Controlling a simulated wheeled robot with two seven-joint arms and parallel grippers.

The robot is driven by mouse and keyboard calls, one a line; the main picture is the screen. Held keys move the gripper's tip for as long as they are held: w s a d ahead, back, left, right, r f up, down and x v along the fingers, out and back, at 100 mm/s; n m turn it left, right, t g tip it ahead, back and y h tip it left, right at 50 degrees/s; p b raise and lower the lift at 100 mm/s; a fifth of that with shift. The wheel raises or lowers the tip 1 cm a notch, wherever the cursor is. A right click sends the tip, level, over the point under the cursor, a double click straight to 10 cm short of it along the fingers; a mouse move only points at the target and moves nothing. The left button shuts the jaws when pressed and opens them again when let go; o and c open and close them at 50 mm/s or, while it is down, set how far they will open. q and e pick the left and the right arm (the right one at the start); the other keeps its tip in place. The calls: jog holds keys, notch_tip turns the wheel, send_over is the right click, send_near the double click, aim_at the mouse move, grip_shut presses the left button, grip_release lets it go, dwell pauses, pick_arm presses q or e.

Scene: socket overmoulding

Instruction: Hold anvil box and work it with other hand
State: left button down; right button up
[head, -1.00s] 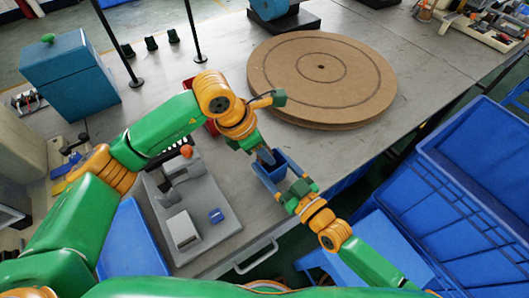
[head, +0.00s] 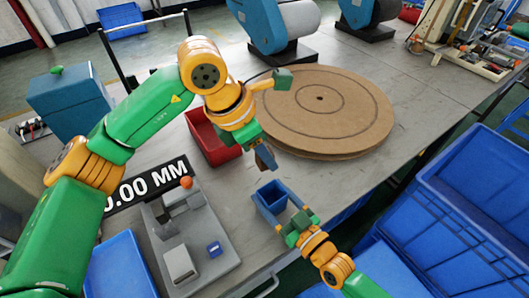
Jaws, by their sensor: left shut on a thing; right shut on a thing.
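The small blue open-topped box (head: 266,209), which I take for the anvil box, is near the table's front edge. My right gripper (head: 288,222) is shut on its near right side. My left gripper (head: 258,143) is above and behind the box, pointing down. It is shut on a small grey-brown piece (head: 267,158), whose shape is hard to tell. The piece is apart from the box, with a gap between them. The box's inside is dark and its contents cannot be made out.
A round brown board (head: 345,135) lies behind the box. A red bin (head: 203,142) stands behind my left gripper. A grey press-like fixture (head: 217,270) with an orange knob stands at left. Large blue crates (head: 480,225) fill the right, off the table.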

pick_arm(q)
jog(key=shift+f, duration=3)
jog(key=shift+c, duration=2.2)
grip_release()
jog(key=v, duration=1.2)
